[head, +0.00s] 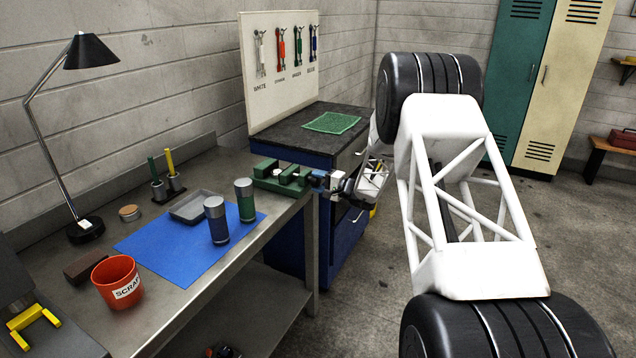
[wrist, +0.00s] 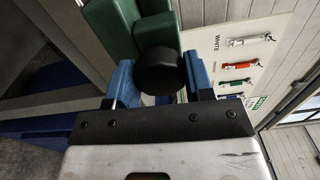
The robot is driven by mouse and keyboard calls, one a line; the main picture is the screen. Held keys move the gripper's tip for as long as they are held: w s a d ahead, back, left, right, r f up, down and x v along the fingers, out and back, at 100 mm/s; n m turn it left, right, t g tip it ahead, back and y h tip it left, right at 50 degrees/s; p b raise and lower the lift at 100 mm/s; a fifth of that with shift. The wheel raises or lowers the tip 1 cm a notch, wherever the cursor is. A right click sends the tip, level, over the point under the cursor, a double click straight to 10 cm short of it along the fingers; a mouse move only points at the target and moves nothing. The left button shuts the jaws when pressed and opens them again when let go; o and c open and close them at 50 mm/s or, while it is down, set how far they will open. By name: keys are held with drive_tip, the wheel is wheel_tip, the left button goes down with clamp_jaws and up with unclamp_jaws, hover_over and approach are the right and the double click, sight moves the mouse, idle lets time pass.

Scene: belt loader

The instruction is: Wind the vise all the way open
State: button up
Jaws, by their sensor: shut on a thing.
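The green vise (head: 280,176) sits at the far right end of the steel workbench. In the head view a gap shows between its jaws. In the wrist view its green body (wrist: 108,28) is at the upper left, and the round black knob of its handle (wrist: 158,68) is in the middle. My gripper (head: 322,181) reaches the vise from the right. Its blue fingers (wrist: 161,82) stand on both sides of the knob and are shut on it. The vise screw is mostly hidden behind the knob and fingers.
A red scrap cup (head: 118,283) and a lamp (head: 84,228) stand further left.

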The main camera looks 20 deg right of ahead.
drive_tip(key=n, duration=0.5)
drive_tip(key=shift+n, duration=0.4)
drive_tip(key=o, duration=0.9)
drive_tip(key=shift+s, duration=0.1)
drive_tip(key=shift+v, duration=3.85)
